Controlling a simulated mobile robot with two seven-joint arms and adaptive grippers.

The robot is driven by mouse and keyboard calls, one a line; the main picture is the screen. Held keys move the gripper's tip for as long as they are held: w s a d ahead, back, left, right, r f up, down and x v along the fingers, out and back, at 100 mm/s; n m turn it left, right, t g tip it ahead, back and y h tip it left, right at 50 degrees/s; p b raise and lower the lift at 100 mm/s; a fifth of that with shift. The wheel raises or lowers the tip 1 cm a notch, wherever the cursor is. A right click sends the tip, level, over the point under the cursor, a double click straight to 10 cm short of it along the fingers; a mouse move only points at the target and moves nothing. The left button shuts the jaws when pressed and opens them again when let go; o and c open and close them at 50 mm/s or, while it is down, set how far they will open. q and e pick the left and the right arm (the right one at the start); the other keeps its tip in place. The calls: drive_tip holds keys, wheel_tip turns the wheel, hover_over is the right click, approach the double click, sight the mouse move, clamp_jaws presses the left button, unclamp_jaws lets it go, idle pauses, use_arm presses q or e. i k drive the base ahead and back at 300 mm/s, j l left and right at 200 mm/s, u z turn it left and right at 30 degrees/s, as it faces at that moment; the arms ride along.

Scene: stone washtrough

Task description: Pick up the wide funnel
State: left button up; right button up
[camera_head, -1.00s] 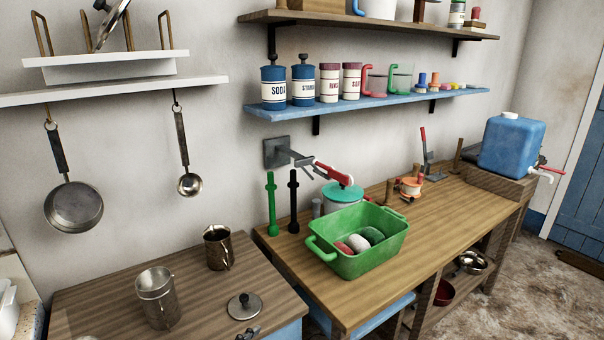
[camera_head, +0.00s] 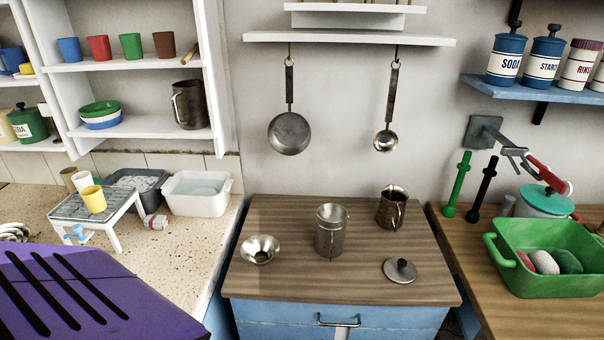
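A wide metal funnel or shallow flared bowl (camera_head: 260,249) sits on the left part of the brown wooden cabinet top (camera_head: 300,280). It is shiny, with a dark centre. I take it for the wide funnel, but its spout cannot be made out. Neither of my grippers is in view.
A dark metal jug (camera_head: 392,207) and a round lid with a knob (camera_head: 400,270) are on the same top. A green basin (camera_head: 545,258) stands on the right bench. A stone counter at left holds a white tub (camera_head: 197,193) and a purple box (camera_head: 85,295). The cabinet top's front is clear.

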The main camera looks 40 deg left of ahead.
sight(255, 247)
drive_tip(key=u, duration=1.55)
